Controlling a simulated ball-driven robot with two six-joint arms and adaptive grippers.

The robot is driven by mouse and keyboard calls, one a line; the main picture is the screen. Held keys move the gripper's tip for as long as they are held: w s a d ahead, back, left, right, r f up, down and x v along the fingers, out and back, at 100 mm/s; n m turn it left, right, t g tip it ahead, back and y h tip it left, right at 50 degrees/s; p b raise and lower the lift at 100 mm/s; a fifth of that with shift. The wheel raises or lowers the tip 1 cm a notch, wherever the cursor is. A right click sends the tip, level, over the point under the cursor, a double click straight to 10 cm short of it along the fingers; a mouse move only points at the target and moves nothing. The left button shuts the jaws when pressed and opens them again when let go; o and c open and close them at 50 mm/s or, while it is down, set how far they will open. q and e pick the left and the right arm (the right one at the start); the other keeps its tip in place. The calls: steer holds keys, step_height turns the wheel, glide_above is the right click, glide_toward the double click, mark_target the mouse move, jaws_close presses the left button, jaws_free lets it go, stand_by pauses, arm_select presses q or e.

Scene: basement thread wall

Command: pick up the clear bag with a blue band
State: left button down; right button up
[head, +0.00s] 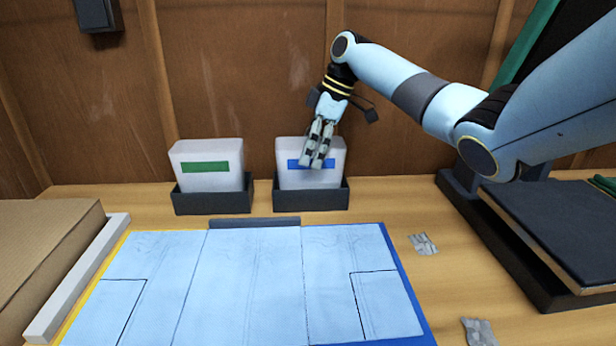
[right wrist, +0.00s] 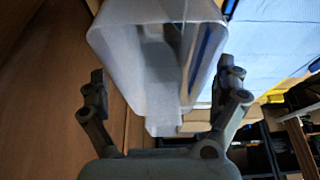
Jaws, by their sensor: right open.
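The clear bag with a blue band (head: 309,180) stands upright in a small black holder (head: 311,200) against the wooden wall, right of centre in the head view. My right gripper (head: 314,161) is in front of its upper part and hides part of the blue band. In the right wrist view the whitish, see-through bag (right wrist: 150,60) lies between the spread fingers of the open right gripper (right wrist: 160,78), one on each side. I cannot tell whether either finger touches it. My left gripper is not in view.
A similar bag with a green band (head: 208,182) stands in its own black holder (head: 213,203) to the left. A light blue mat (head: 250,280) covers the table front. Silvery scraps (head: 422,244) lie to its right. A dark-topped block (head: 560,230) stands at the right.

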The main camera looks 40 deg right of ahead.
steer(key=shift+f, duration=0.2)
steer(key=shift+c, duration=0.2)
steer(key=c, duration=1)
